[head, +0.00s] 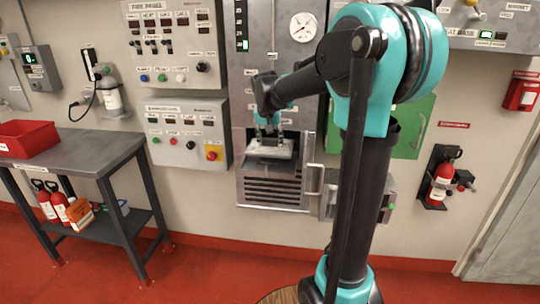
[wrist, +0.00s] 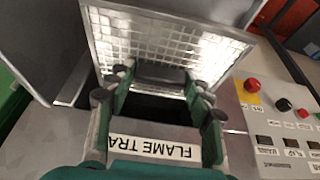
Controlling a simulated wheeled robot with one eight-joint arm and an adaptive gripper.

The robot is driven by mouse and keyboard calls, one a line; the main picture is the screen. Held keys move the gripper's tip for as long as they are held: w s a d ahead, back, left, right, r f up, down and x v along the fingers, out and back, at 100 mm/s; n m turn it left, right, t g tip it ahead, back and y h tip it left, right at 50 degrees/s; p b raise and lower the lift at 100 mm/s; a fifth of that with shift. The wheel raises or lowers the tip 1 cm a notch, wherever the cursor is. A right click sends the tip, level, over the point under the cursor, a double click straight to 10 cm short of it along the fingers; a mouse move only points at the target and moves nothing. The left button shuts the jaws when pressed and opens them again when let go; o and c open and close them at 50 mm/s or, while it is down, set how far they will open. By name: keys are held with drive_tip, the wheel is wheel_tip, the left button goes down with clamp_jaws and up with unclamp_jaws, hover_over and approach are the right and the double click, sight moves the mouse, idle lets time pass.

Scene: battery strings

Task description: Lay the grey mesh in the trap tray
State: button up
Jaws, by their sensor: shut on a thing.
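My gripper (head: 268,132) is at the open recess of the metal cabinet, shut on the grey mesh (head: 272,150). In the wrist view the mesh (wrist: 170,45) is a bright silver grid in a pale frame, just beyond the fingers (wrist: 155,90). The fingers cover its near edge. The trap tray (head: 262,162) seems to be the dark ledge in the recess under the mesh; its inside is hidden. I cannot tell whether the mesh touches it. A label reading "FLAME TRA" (wrist: 150,147) shows upside down between the fingers; its end is hidden.
A slatted grille (head: 270,188) lies below the recess. A control box (head: 187,135) with a red button stands close on the left, and a green panel (head: 408,130) on the right. A workbench (head: 75,158) with a red bin (head: 27,139) stands at left.

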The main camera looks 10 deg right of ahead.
drive_tip(key=shift+s+f, duration=0.2)
drive_tip(key=shift+f, duration=1)
drive_tip(key=shift+w+f, duration=0.2)
drive_tip(key=shift+f, duration=1.6)
drive_tip(key=shift+f, duration=0.1)
drive_tip(key=o, duration=1.6)
drive_tip(key=shift+c, duration=0.2)
drive_tip(key=v, duration=1.2)
